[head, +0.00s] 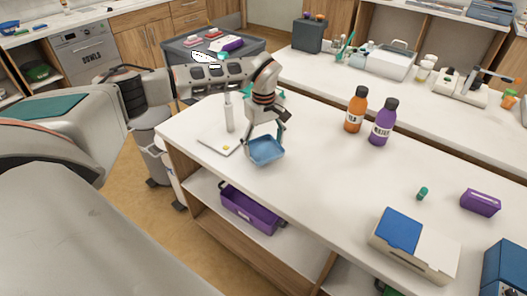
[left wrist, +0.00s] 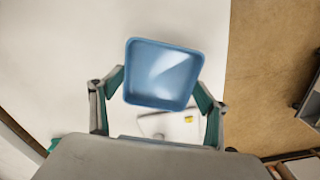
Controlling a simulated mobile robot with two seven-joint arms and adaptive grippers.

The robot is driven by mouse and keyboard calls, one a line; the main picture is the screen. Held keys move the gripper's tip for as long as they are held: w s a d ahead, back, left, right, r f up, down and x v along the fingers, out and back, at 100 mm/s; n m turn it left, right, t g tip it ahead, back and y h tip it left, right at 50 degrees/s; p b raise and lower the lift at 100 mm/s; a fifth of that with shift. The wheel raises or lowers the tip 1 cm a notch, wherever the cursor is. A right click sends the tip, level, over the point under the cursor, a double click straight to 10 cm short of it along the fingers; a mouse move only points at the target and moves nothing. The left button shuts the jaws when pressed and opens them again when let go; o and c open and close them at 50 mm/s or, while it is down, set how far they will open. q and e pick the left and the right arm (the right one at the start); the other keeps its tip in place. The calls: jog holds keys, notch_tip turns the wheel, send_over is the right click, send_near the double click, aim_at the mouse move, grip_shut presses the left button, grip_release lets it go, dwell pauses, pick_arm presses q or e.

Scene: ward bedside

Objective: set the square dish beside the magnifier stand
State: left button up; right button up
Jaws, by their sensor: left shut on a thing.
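The square dish (head: 265,151) is blue, shallow and open at the top. My left gripper (head: 266,133) points down at it and is shut on it. In the left wrist view the dish (left wrist: 163,72) sits between the two fingers (left wrist: 160,88), roughly level. I cannot tell whether its underside touches the counter. The magnifier stand, a white post (head: 229,112) on a flat pale base (head: 220,144) with a yellow spot, is just left of the dish in the head view. Its base (left wrist: 160,124) is partly hidden by my gripper in the left wrist view. My right gripper is not in view.
The white counter (head: 320,165) is clear right of the dish. An orange bottle (head: 355,112) and a purple bottle (head: 383,124) stand farther right. The counter's front edge is close to the dish. A purple bin (head: 247,211) sits on the shelf below.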

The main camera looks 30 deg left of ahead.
aim_at(263, 152)
pick_arm(q)
jog(key=shift+f, duration=1.6)
jog(key=shift+f, duration=0.15)
jog(key=o, duration=1.2)
notch_tip(263, 152, up, 12)
